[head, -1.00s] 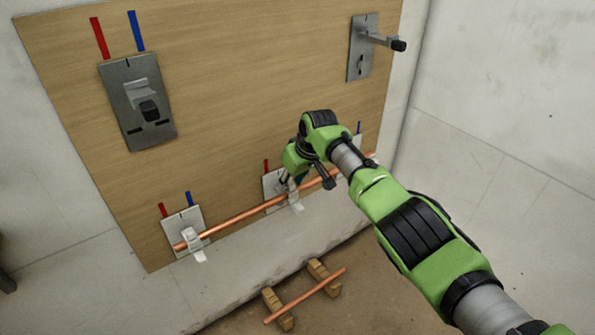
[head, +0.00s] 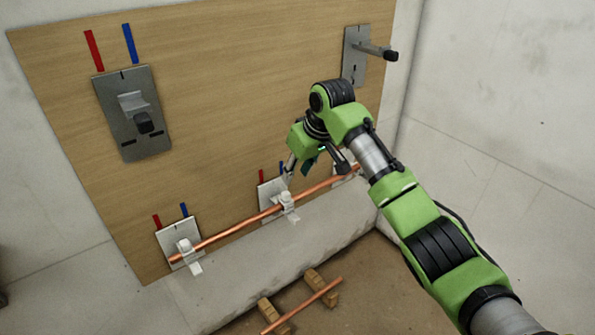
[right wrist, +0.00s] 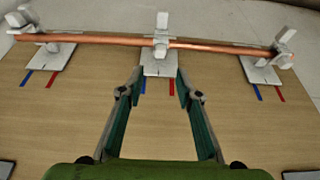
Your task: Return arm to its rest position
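My right arm (head: 410,205) reaches in from the lower right of the head view. My right gripper (head: 315,170) is above and in front of the middle clip (head: 287,200), apart from it. In the right wrist view my right gripper (right wrist: 158,80) has its two fingers spread wide with nothing held between them. Beyond the fingertips is the long copper pipe (right wrist: 215,46), lying across three white clips on plates. The middle clip (right wrist: 161,38) shows straight ahead. In the head view my arm and gripper partly hide the right-hand clip. My left gripper is not in view.
The wooden board (head: 220,100) carries a grey bracket (head: 133,112) at upper left and another (head: 356,55) at upper right, with an arm sticking out. Below, a short copper pipe (head: 302,306) rests on wooden blocks on the floor. The air right of my arm is clear.

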